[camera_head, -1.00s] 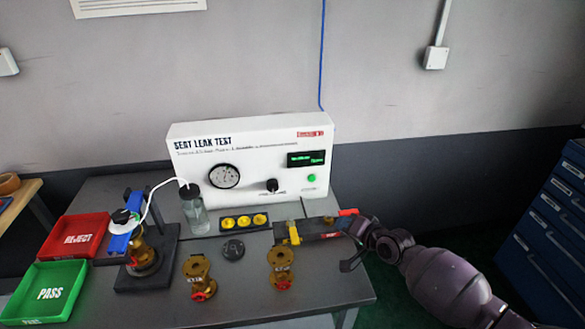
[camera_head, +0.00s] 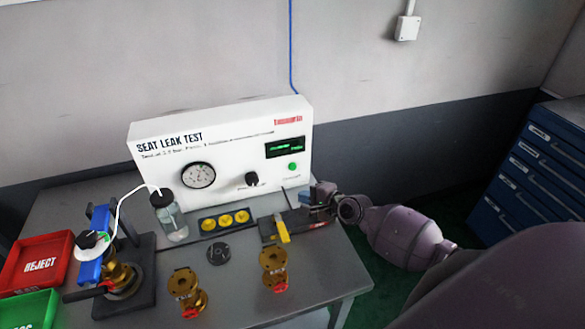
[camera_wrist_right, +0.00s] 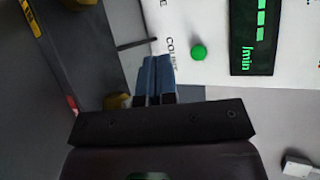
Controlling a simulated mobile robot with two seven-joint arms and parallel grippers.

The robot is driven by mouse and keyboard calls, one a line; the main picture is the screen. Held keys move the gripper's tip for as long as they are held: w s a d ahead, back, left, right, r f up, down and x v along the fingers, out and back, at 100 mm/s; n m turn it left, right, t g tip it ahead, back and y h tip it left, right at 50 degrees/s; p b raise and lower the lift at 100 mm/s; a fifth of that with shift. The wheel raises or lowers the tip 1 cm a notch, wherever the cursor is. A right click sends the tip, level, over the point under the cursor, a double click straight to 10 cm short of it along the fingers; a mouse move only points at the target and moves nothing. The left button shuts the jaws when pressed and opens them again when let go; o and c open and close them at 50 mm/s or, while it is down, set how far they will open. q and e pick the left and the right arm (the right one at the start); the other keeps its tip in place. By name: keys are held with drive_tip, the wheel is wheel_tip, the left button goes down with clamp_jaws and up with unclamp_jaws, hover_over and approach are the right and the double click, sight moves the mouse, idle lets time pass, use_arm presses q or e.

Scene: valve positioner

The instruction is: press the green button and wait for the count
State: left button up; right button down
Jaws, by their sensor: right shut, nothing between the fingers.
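The green button (camera_head: 292,166) sits on the front of the white seat leak test box (camera_head: 160,148), below its green-lit display (camera_head: 285,147). In the right wrist view the green button (camera_wrist_right: 198,52) is a round knob beside the word COUNT, with the display (camera_wrist_right: 255,35) to its right. My right gripper (camera_head: 318,190) is in front of the box, below and right of the button. In the wrist view its blue fingers (camera_wrist_right: 155,75) are together and empty, pointing at the panel left of the button, apart from it. My left gripper is out of view.
A dark tray (camera_head: 305,220) with a yellow-handled tool lies under my right gripper. Two brass valves (camera_head: 186,290) (camera_head: 273,265) stand at the table front. A clamped valve stand, a water bottle (camera_head: 168,215), yellow parts (camera_head: 225,219) and a red reject bin (camera_head: 38,262) are further left.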

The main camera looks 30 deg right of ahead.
sight(293, 167)
drive_tip(key=w+b, duration=0.1)
drive_tip(key=w, duration=0.2)
drive_tip(key=w+d+b, duration=0.1)
drive_tip(key=w+b, duration=0.1)
drive_tip(key=w+d+b, duration=0.1)
drive_tip(key=w+b, duration=0.1)
drive_tip(key=w, duration=0.1)
drive_tip(key=shift+w, duration=0.35)
idle(0.4)
idle(0.7)
idle(0.8)
drive_tip(key=shift+w+d+b, duration=0.1)
drive_tip(key=shift+b, duration=0.2)
drive_tip(key=shift+w, duration=0.3)
